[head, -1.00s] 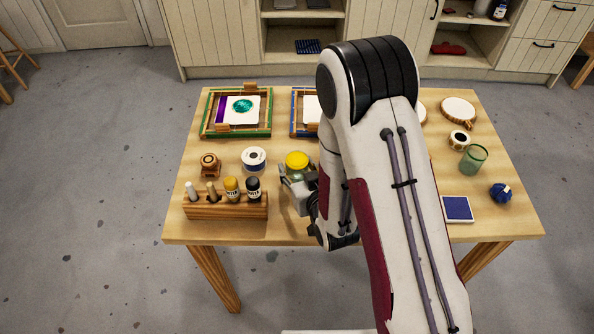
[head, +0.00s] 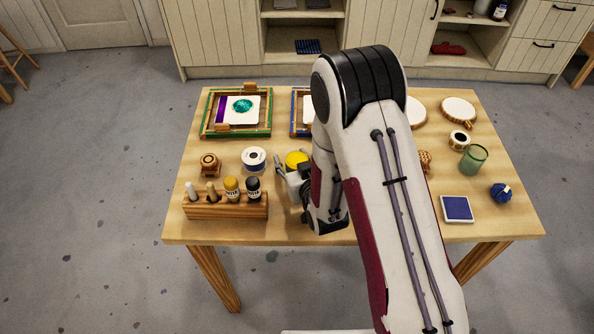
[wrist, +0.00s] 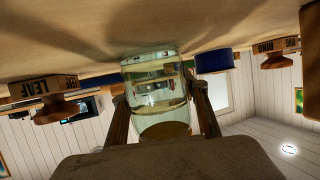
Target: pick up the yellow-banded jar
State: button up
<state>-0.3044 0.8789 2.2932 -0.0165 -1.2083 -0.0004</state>
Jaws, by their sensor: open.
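The jar (head: 297,159) stands upright on the table, left of my arm. Its yellow top shows in the head view, and my gripper hides most of its body there. The wrist view looks upside down and shows the jar's clear glass body (wrist: 155,82) close up, standing on the table. My gripper (head: 288,182) is open at the jar, on its near side. In the wrist view one finger is on each side of the glass. I cannot tell whether either finger touches it.
A wooden rack (head: 226,206) with several bottles stands front left. A carved stamp (head: 209,164) and a green-edged frame (head: 237,112) are further left. A green glass (head: 473,158) and a blue pad (head: 457,208) are right.

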dwell(0.3)
grip_shut()
jog(key=shift+r, duration=0.45)
dwell(0.5)
notch_tip(320, 180, up, 9)
dwell(1.4)
jog(key=shift+r, duration=0.1)
dwell(0.8)
